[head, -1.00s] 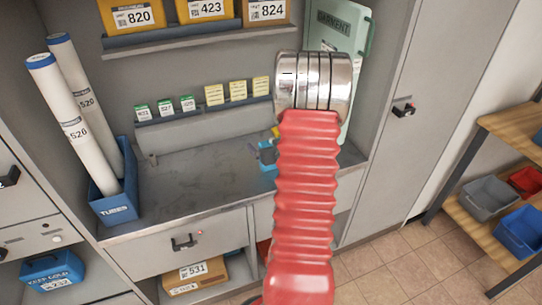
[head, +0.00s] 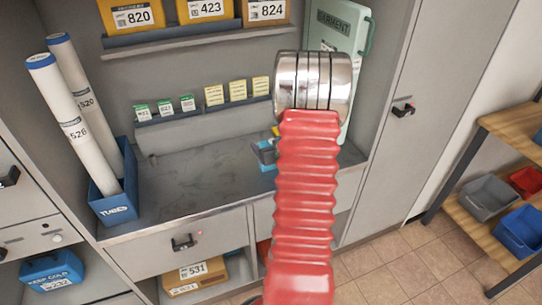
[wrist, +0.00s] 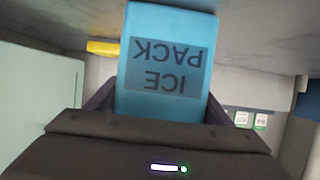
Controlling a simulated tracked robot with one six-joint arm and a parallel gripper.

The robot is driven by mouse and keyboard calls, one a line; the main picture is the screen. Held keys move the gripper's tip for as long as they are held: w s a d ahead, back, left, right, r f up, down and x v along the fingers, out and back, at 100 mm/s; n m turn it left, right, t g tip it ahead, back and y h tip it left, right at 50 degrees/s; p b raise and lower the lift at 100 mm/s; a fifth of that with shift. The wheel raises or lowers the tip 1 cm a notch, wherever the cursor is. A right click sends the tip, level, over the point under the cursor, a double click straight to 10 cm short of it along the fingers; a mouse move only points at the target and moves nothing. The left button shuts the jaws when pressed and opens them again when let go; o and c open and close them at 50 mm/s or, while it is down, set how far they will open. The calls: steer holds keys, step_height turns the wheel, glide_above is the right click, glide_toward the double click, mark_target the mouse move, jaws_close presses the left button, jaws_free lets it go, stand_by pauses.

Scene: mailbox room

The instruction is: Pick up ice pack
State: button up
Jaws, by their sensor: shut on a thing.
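The ice pack (wrist: 170,25) is a light blue slab with a dark label panel reading "ICE PACK", upside down in the wrist view. My gripper (wrist: 160,108) has its dark jaws on either side of the pack and is shut on it. In the head view, a small light blue piece of the ice pack (head: 268,167) shows just left of my red arm, over the grey counter. My arm hides most of the gripper and pack there. I cannot tell whether the pack touches the counter.
The grey counter (head: 190,185) is clear to the left of the gripper. A blue tube bin (head: 115,208) with two white tubes stands at its left end. Small green and yellow boxes line the ledge behind. A pale green garment case (head: 345,38) leans at the right.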

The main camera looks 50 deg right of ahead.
steer(key=shift+r, duration=0.1)
steer(key=shift+c, duration=0.4)
step_height(320, 180, up, 10)
stand_by(0.5)
stand_by(0.5)
steer(key=w+a+n+t+y, duration=0.1)
steer(key=w+a+n+y, duration=0.1)
steer(key=w+a, duration=0.6)
steer(key=w+a+n+y, duration=0.1)
steer(key=w+a, duration=0.3)
steer(key=a, duration=0.7)
steer(key=w+a+n+y, duration=0.1)
steer(key=a+y, duration=0.1)
steer(key=a, duration=1)
steer(key=w+a+n+t+y, duration=0.1)
steer(key=w+a+n+y, duration=0.1)
steer(key=a, duration=1)
steer(key=shift+w+f, duration=0.25)
steer(key=shift+f, duration=0.05)
steer(key=shift+s, duration=0.15)
